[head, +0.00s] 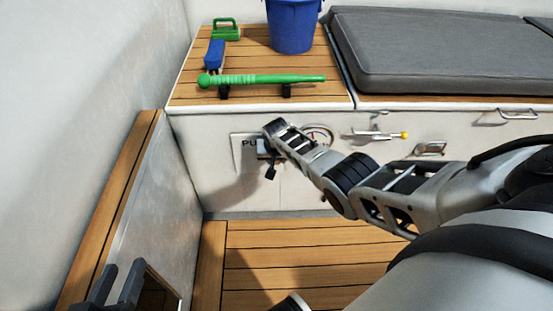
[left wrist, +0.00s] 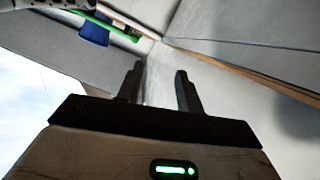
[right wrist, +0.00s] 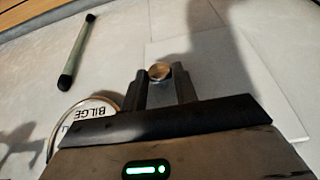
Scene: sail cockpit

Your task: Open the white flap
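The white flap (head: 242,163) is a flat panel in the front wall of the bench, with dark letters starting "PU" in the head view. My right gripper (head: 268,160) is at its right part and hides some of it. In the right wrist view the flap (right wrist: 215,85) looks flush with the wall. A small round metal knob (right wrist: 159,71) sits between the fingertips of my right gripper (right wrist: 160,80), and the fingers look closed against its sides. My left gripper (head: 116,285) is open and empty at the lower left; its spread fingers also show in the left wrist view (left wrist: 159,80).
A round gauge marked BILGE (right wrist: 90,115) and a bar handle (right wrist: 77,50) are beside the right gripper. A wooden-topped side wall (head: 120,185) is near my left gripper.

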